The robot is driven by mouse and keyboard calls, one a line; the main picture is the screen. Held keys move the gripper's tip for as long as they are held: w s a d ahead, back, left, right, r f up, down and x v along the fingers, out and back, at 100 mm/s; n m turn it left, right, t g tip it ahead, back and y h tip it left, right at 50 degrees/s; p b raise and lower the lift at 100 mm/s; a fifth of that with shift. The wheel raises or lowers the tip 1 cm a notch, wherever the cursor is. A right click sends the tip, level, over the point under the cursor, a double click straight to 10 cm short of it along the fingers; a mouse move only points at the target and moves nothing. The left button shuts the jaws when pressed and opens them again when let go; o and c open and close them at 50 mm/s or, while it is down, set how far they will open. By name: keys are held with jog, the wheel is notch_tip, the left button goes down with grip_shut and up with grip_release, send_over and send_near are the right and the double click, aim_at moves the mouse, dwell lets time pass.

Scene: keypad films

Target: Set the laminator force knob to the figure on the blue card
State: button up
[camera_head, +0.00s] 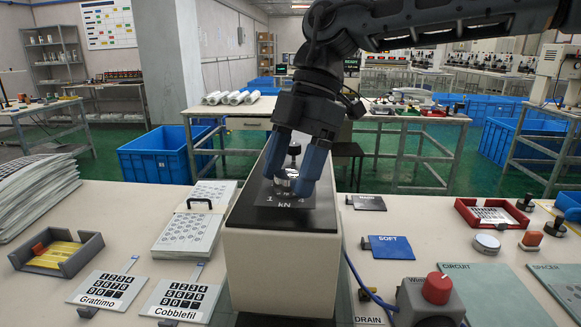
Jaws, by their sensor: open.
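The laminator (278,275) is a long cream box with a dark top in the middle of the table. A silver knob (286,176) stands on its top, behind a dark plate marked "kN" (284,203). My gripper (294,188) points down over the knob with its two blue fingers apart, one on each side. I cannot tell whether they touch it. The fingers hide part of the knob and its scale, so its setting cannot be read. The blue card (390,249) lies flat to the right of the laminator; I read "SOFT" on it and make out no figure.
Keypad films (107,290), a film stack (190,235) and a grey tray (87,255) lie left. A red tray (466,206) is at right.

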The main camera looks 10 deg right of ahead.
jog(key=shift+c, duration=0.5)
jog(key=c, duration=0.9)
jog(key=shift+c, duration=0.2)
jog(key=shift+r+p, duration=0.1)
jog(key=shift+p, duration=0.25)
